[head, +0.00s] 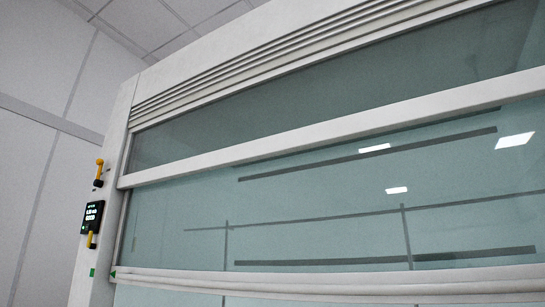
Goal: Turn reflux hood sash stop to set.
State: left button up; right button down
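The fumehood fills most of the head view, with its glass sash (330,220) behind white frame bars. On its left post are two small yellow levers. The upper yellow lever (99,167) stands roughly upright on a dark base. The lower yellow lever (92,238) sits at the bottom of a dark display panel (92,215) and also points roughly up and down. I cannot tell from labels which lever is the sash stop. Neither of my grippers is in view.
The white sash handle bar (330,281) runs across the bottom of the view. A small green mark (92,272) is on the post below the panel. A grey panelled wall (45,130) lies to the left, with free room in front of it.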

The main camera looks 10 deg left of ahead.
aim_at(90, 245)
jog(key=k+j+u, duration=0.1)
jog(key=u, duration=1.25)
jog(key=i, duration=0.1)
